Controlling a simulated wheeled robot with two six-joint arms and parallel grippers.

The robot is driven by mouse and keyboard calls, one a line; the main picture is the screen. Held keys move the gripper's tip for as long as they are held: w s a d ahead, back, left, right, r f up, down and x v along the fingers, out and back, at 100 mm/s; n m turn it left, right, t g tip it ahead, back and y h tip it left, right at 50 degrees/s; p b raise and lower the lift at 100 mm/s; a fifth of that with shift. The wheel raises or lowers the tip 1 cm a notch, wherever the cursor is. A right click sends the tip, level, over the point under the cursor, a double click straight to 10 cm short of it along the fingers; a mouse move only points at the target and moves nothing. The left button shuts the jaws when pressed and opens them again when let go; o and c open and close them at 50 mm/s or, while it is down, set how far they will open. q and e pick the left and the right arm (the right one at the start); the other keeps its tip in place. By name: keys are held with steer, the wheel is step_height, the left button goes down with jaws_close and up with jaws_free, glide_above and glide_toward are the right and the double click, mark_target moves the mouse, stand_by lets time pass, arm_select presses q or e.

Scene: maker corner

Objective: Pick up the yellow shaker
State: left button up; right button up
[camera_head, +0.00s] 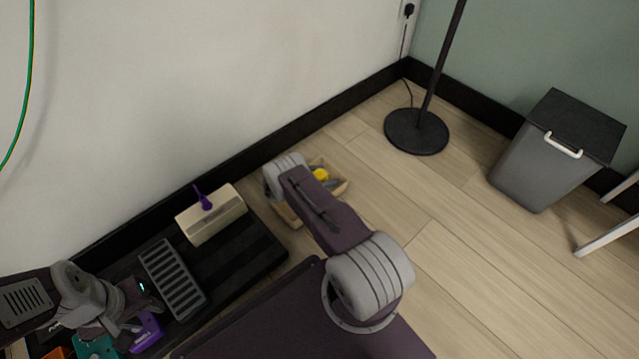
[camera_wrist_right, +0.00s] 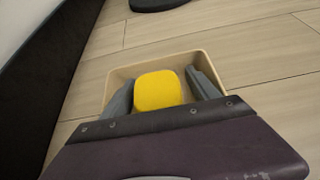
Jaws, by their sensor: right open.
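The yellow shaker (camera_wrist_right: 157,92) stands in a shallow light-wood tray (camera_wrist_right: 122,74) on the floor. In the head view, a bit of the yellow shaker (camera_head: 320,174) shows inside the tray (camera_head: 287,214), partly hidden by my right arm. My right gripper (camera_wrist_right: 160,78) is open, with one grey finger on each side of the shaker. I cannot tell whether the fingers touch it. My left gripper (camera_head: 110,322) is at the lower left, over coloured items; its jaw opening is unclear.
A cream box (camera_head: 212,215) with a purple item and a grey slatted holder (camera_head: 172,280) sit on a black platform (camera_head: 243,257) by the wall. A lamp base (camera_head: 416,132) and grey bin (camera_head: 550,160) stand beyond. The floor (camera_head: 455,255) to the right is clear.

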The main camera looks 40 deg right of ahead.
jaws_close()
steer(key=s+d+r+p, duration=0.3)
steer(key=s+r+p, duration=0.8)
steer(key=p, duration=0.4)
steer(key=shift+d, duration=0.3)
